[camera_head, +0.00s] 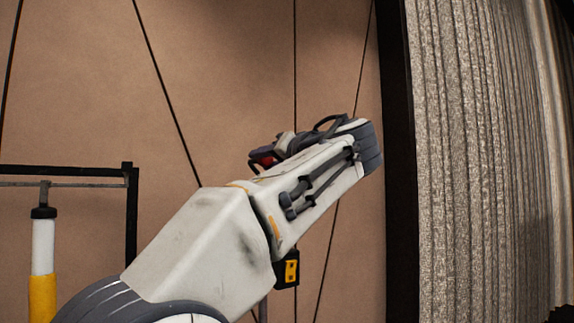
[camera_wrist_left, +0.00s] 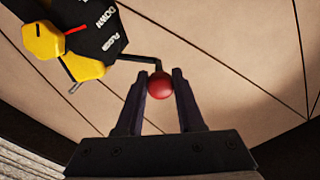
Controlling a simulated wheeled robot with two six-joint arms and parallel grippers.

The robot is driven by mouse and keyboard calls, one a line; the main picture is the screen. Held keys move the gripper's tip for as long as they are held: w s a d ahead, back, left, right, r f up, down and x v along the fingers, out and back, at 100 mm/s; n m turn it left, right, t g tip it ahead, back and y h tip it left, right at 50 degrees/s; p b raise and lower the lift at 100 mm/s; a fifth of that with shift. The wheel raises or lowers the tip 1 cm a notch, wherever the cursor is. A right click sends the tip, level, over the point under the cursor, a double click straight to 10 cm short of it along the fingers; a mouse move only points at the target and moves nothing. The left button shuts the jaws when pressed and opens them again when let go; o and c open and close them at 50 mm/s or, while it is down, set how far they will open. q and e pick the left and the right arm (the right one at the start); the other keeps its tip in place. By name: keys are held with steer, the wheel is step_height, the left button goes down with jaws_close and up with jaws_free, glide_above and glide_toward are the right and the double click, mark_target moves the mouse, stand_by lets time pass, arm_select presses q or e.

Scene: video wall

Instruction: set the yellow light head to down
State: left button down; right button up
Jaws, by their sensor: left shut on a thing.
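The light head shows in the left wrist view as a black plate (camera_wrist_left: 95,38) with yellow parts (camera_wrist_left: 43,38) and white lettering that includes "DOWN". A red pointer line lies across its upper left. A bent black lever (camera_wrist_left: 140,58) runs from it to a red ball knob (camera_wrist_left: 160,86). My left gripper (camera_wrist_left: 164,85) is shut on this knob, one finger on each side. In the head view, a small black and yellow part (camera_head: 288,269) shows below my left arm; I cannot tell whether it belongs to the light head. The arm hides much there. My right gripper is not in view.
A black frame (camera_head: 130,215) stands at the left, with a white and yellow cylinder (camera_head: 42,255) under its bar. A brown panelled wall (camera_head: 225,60) fills the back. A black post (camera_head: 396,160) and a grey ribbed surface (camera_head: 470,160) stand to the right.

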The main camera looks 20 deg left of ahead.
arm_select(q)
steer(key=c, duration=0.5)
jaws_free()
steer(key=shift+c, duration=0.2)
steer(key=b+v, duration=0.3)
steer(key=v, duration=0.7)
steer(key=shift+s+d, duration=0.2)
steer(key=shift+s, duration=0.1)
